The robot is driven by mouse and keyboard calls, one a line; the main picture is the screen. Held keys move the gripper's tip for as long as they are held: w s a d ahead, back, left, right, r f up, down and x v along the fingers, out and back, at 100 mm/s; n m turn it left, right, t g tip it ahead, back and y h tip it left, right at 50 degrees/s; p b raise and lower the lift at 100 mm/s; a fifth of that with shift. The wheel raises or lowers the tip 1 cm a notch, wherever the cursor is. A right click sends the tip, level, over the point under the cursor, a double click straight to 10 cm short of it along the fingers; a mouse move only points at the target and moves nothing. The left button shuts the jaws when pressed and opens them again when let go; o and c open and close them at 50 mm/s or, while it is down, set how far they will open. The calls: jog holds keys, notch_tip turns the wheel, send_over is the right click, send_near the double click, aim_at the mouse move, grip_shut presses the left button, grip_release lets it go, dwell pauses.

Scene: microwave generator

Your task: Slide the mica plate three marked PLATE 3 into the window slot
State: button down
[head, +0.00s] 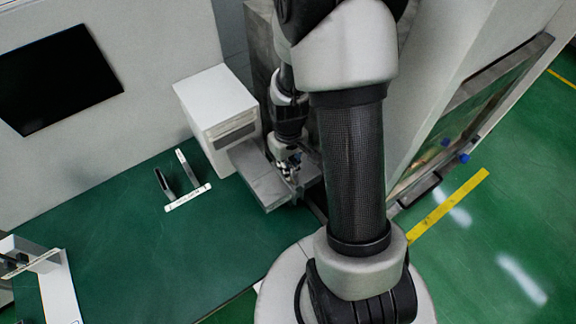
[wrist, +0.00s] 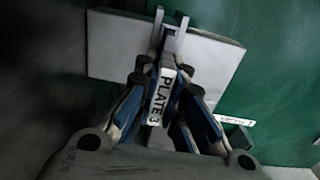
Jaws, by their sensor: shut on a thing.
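The plate marked PLATE 3 (wrist: 161,96) is between the fingers of my gripper (wrist: 168,68) in the wrist view, its white label facing the camera. My gripper is shut on it. Just beyond the fingertips, two pale upright prongs (wrist: 172,22) stand with a narrow gap, on a grey metal block (wrist: 215,57); they look like the window slot. Whether the plate's far edge is in that gap is hidden by the fingers. In the head view my gripper (head: 287,167) is low over the right part of the grey block (head: 262,187); the plate is not clear there.
A white box (head: 217,104) stands behind the block. To its left on the green table (head: 150,255) is a holder with a white label strip (head: 188,197) and a dark upright plate (head: 164,185). Another pale stand (head: 58,285) is at lower left. The table between is clear.

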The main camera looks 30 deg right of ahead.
jog(key=c, duration=1.6)
grip_release()
notch_tip(320, 180, up, 12)
jog(key=shift+s+f, duration=0.1)
